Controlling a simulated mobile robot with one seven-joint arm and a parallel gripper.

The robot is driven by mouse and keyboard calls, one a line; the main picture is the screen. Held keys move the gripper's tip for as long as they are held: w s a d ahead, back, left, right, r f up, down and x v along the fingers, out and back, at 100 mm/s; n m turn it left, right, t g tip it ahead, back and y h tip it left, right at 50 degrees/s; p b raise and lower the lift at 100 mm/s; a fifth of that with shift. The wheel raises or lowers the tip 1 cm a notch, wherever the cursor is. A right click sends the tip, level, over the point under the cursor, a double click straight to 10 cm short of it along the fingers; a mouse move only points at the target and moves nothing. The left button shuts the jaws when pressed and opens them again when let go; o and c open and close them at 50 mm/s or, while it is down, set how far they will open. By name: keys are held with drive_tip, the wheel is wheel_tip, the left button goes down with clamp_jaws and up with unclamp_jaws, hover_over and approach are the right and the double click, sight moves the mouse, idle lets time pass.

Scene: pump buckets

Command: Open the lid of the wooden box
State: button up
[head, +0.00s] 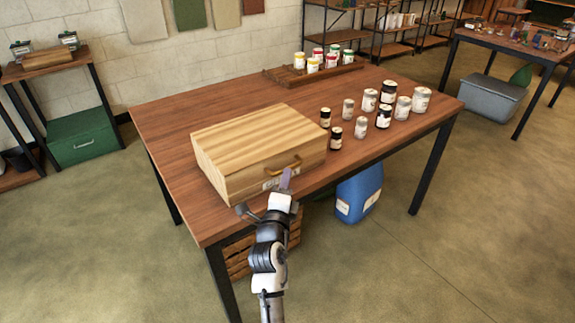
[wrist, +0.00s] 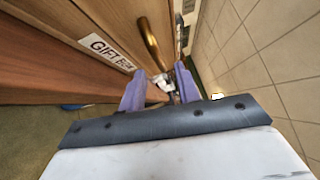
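The wooden box (head: 235,150) sits on the brown table with its lid down. Its front carries a brass handle (head: 283,168) and a white label. In the wrist view the handle (wrist: 149,42) stands just beyond my fingers, and the label (wrist: 108,51) reads "GIFT BOX". My gripper (head: 286,178) is at the box front, just below the handle in the head view. In the wrist view my gripper (wrist: 161,82) has its two purple fingers apart with nothing held between them. Whether a fingertip touches the box cannot be told.
Several jars (head: 383,117) stand on the table (head: 170,125) right of the box. A wooden tray (head: 290,78) with more jars is at the back. A blue container (head: 360,195) and a slatted crate (head: 238,262) are below the table. The left tabletop is clear.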

drive_tip(key=shift+p+x, duration=0.55)
drive_tip(key=shift+x, duration=1.4)
clamp_jaws()
